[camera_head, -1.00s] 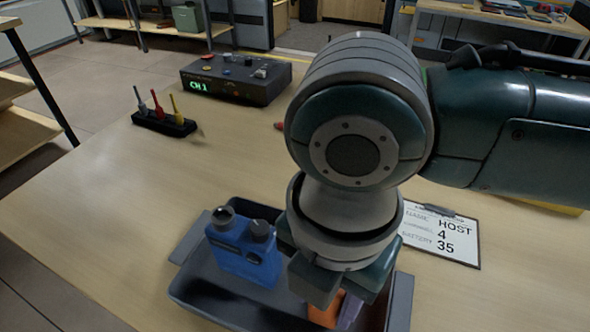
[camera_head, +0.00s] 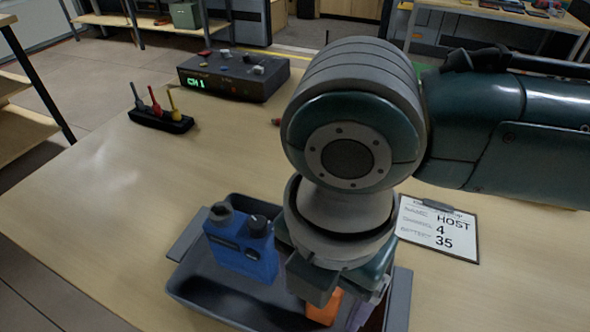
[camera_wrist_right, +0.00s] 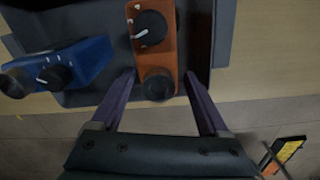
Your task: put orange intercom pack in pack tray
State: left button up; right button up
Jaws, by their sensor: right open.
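The orange intercom pack (camera_head: 322,308) is inside the dark grey pack tray (camera_head: 192,296), at its right part, partly hidden by my right arm. In the right wrist view, the orange pack (camera_wrist_right: 152,55) shows a black dial and a round black knob. My right gripper (camera_wrist_right: 160,82) is open, with one purple finger on each side of the pack and a gap visible at both. Whether the pack's base rests on the tray floor is hidden. My left gripper is out of view.
A blue pack (camera_head: 243,250) stands in the left part of the tray. A clipboard (camera_head: 440,231) lies to the right. A holder with coloured plugs (camera_head: 160,119) and a control box (camera_head: 234,76) stand farther back. The table's left part is clear.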

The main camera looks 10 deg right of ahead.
notch_tip(320, 180, up, 12)
jog(key=p, duration=0.2)
jog(key=shift+f+p, duration=0.1)
jog(key=shift+p, duration=0.2)
jog(key=s+a+f+m+t+y, duration=0.1)
jog(key=s+a+m+y, duration=0.3)
jog(key=m, duration=0.5)
jog(key=s+d+f+m+t+h, duration=0.1)
jog(key=s+d+f+m+h, duration=0.1)
jog(key=d+m, duration=0.6)
jog(key=s+d+f+m+t+h, duration=0.1)
jog(key=s+d+f+m, duration=0.1)
jog(key=d+m, duration=0.6)
jog(key=shift+s+t+h, duration=0.3)
jog(key=shift+s+h, duration=0.1)
jog(key=shift+s, duration=0.3)
